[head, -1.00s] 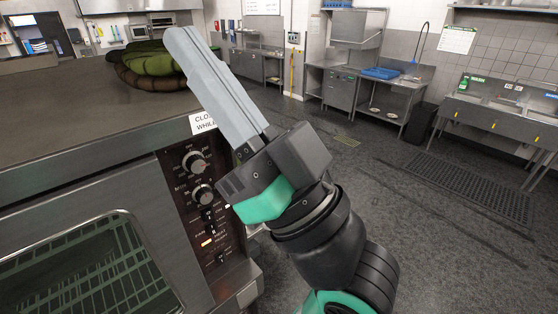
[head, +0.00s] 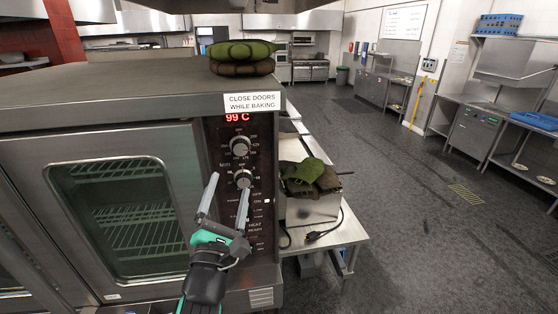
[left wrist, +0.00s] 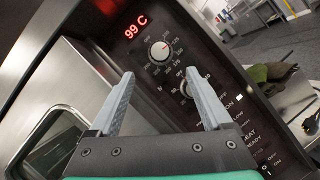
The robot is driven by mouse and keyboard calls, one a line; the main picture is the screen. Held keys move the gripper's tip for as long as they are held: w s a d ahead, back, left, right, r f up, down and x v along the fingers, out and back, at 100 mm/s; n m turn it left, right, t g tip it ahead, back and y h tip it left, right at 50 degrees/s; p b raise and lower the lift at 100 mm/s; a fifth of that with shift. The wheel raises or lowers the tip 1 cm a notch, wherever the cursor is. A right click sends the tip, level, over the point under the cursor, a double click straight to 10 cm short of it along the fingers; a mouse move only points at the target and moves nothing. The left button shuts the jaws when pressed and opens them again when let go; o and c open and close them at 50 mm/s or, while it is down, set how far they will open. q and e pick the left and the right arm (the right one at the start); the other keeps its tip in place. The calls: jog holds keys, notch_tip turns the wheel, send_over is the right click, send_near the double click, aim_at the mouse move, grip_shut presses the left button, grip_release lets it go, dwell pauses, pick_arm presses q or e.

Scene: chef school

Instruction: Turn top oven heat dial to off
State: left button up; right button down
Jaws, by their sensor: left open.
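The oven (head: 180,105) has a dark control panel with a red 99 C display (head: 237,118). The upper round dial (head: 240,146) is grey with a pale face, and a second dial (head: 243,179) sits just below it. My left gripper (head: 228,188) is open in front of the panel, with its fingertips near the lower dial and empty. In the left wrist view, the upper dial (left wrist: 160,50) shows beyond and between the two fingers, not gripped. The lower dial (left wrist: 187,88) is partly covered by the right finger. My right gripper is not in view.
A glass oven door (head: 115,215) stands left of the panel. Green and brown mitts (head: 243,55) lie on the oven top. More mitts (head: 312,176) lie on a steel unit to the right. Open floor (head: 430,230) lies farther right.

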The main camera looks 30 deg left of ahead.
aim_at(239, 152)
pick_arm(q)
jog(key=x, duration=1.1)
jog(key=shift+w+a, duration=0.25)
jog(key=shift+w, duration=0.05)
grip_shut()
